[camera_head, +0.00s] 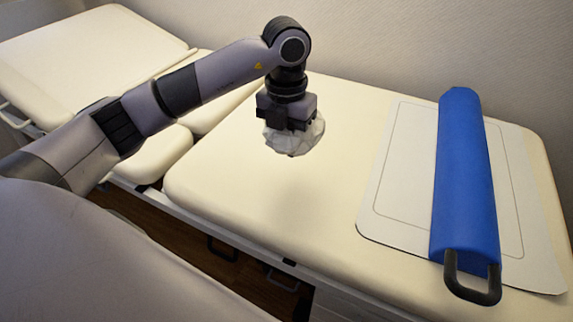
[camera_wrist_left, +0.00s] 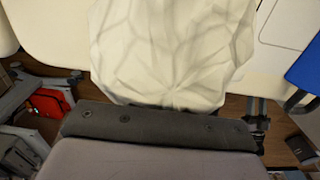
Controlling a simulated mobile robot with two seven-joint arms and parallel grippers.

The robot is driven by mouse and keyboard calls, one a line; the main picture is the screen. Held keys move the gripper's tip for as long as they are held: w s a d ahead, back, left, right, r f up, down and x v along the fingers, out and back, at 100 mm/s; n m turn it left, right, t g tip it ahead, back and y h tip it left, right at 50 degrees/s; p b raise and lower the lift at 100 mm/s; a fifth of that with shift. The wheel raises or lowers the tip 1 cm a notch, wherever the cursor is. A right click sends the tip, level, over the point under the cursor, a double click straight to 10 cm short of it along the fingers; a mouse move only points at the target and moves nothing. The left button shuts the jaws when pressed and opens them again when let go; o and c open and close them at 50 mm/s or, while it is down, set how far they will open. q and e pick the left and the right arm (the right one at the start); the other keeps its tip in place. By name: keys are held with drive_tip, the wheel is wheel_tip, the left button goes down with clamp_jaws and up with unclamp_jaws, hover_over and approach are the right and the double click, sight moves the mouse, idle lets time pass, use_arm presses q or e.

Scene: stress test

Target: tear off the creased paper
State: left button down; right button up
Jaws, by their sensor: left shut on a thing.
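The creased paper (camera_head: 294,139) is a crumpled whitish bunch under my left gripper (camera_head: 287,122), over the cream padded table. In the left wrist view the creased paper (camera_wrist_left: 175,50) fills the upper middle, with many folds that gather toward the dark gripper edge (camera_wrist_left: 160,125). My left gripper is shut on the paper. Its fingertips are mostly hidden by the gripper body and the paper. I cannot tell whether the paper touches the table. My right gripper is in neither view.
A blue half-round bolster (camera_head: 465,185) with a dark handle lies on a pale mat (camera_head: 400,205) at the right of the table (camera_head: 240,190). Further padded sections (camera_head: 85,55) lie at the left. A red bag (camera_wrist_left: 50,103) is on the floor.

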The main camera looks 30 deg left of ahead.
use_arm(q)
wheel_tip(320, 180, up, 8)
drive_tip(key=shift+f+p, duration=0.1)
drive_tip(key=shift+p, duration=0.4)
wheel_tip(320, 180, up, 6)
drive_tip(key=p, duration=0.5)
drive_tip(key=shift+r, duration=0.2)
